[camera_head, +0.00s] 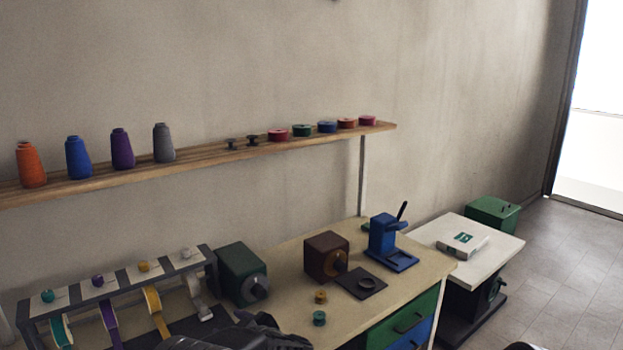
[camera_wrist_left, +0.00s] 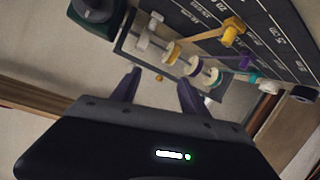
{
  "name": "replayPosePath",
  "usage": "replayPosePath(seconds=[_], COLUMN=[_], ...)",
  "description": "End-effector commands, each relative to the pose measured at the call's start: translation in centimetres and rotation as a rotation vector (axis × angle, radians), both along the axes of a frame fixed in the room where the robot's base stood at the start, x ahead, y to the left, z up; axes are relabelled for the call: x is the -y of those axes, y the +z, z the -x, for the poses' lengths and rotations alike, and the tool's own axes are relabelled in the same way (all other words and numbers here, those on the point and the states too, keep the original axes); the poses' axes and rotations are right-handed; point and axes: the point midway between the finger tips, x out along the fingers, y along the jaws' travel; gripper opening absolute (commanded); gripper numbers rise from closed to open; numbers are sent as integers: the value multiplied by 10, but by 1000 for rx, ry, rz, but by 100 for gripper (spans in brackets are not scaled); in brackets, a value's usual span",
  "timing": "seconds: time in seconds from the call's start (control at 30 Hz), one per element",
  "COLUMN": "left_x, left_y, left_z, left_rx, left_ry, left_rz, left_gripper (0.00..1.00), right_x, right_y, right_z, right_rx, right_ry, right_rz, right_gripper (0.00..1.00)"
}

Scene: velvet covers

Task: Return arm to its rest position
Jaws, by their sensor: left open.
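My left gripper (camera_wrist_left: 160,77) is open in the left wrist view, with its two dark fingers apart and nothing between them. Beyond the fingers is the ribbon rack with its spools. In the head view my left arm and gripper (camera_head: 245,338) show only as a dark shape at the bottom edge, in front of the workbench. The fingertips cannot be made out there. My right gripper cannot be made out in either view.
The ribbon rack (camera_head: 120,285) stands at the left of the workbench (camera_head: 285,265). A green box machine (camera_head: 240,272), a brown one (camera_head: 325,255) and a blue press (camera_head: 385,240) stand along it. A shelf (camera_head: 205,157) with thread cones runs above. A white side table (camera_head: 490,232) stands right.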

Motion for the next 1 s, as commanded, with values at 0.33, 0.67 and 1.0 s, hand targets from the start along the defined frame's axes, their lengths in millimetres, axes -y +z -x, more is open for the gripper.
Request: replayPosePath(seconds=[0.33, 0.67, 1.0], left_x=[71, 121, 128], left_y=[-174, -294, -311], left_z=[75, 287, 441], left_rx=[-313, -796, -1032], left_ry=[-530, -880, -1002], left_rz=[174, 463, 702], left_gripper=[53, 53, 53], right_x=[-1, -3, -4], right_y=[-8, -18, -30], right_z=[-1, -1, -1], right_rx=[5, 8, 10], right_ry=[1, 2, 3], right_rz=[-3, -6, -9], right_gripper=[36, 36, 36])
